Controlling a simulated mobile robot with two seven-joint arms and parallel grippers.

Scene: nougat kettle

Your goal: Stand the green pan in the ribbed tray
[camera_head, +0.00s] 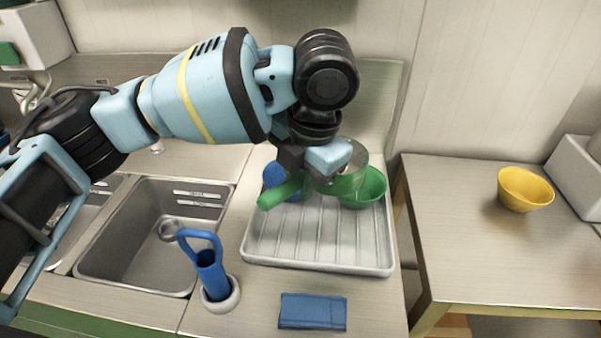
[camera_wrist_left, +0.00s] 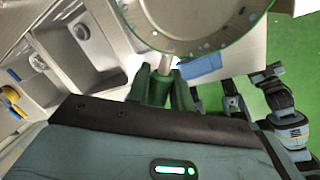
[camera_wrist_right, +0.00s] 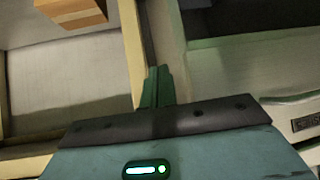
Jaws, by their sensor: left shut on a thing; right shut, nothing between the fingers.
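The green pan (camera_head: 347,178) is held over the back of the ribbed tray, its green handle (camera_head: 280,191) pointing left toward the front. My left gripper (camera_head: 300,172) is shut on that handle. In the left wrist view the pan's round grey face with a green rim (camera_wrist_left: 205,40) is cut off at the top, and the handle is between the fingers (camera_wrist_left: 162,88). The light grey ribbed tray (camera_head: 315,240) lies on the counter right of the sink. I cannot tell whether the pan touches it. My right gripper (camera_wrist_right: 156,88) is shut and empty, away from the tray.
A blue-handled tool (camera_head: 212,272) stands in a white holder at front left. A blue cloth (camera_head: 313,311) lies in front. The tray's front is bare.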

